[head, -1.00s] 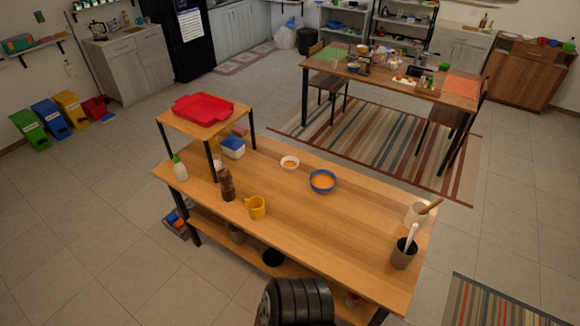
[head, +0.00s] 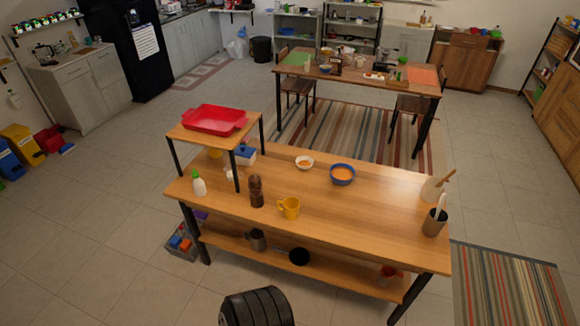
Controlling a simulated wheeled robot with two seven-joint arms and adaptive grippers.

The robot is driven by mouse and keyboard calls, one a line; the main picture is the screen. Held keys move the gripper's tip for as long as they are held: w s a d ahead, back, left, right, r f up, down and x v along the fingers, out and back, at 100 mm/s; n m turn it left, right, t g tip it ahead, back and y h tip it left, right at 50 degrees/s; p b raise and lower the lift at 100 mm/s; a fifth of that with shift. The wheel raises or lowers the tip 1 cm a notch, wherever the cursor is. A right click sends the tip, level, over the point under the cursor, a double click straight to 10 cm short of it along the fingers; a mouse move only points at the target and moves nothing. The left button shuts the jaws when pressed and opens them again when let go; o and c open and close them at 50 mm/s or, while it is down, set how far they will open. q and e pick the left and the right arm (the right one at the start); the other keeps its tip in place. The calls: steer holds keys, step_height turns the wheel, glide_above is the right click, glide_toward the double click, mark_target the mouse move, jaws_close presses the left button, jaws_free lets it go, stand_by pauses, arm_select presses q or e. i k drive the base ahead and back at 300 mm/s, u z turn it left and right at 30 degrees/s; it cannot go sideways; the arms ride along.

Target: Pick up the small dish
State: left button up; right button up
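In the head view, a small white dish (head: 304,162) with orange contents stands on the wooden table (head: 330,222), toward its far edge. A larger blue bowl (head: 342,175), also with orange contents, stands just to its right. The two look close but apart. A black ribbed part at the bottom of the view seems to be my own body. Neither of my grippers is in view.
A yellow mug (head: 289,208), a brown grinder (head: 256,191) and a white bottle (head: 199,184) stand near the front edge. A raised shelf holds a red tray (head: 214,119). Utensil holders (head: 435,222) stand at the right end. The table's middle right is clear.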

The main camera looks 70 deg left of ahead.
mark_target(304, 162)
steer(key=u, duration=1.5)
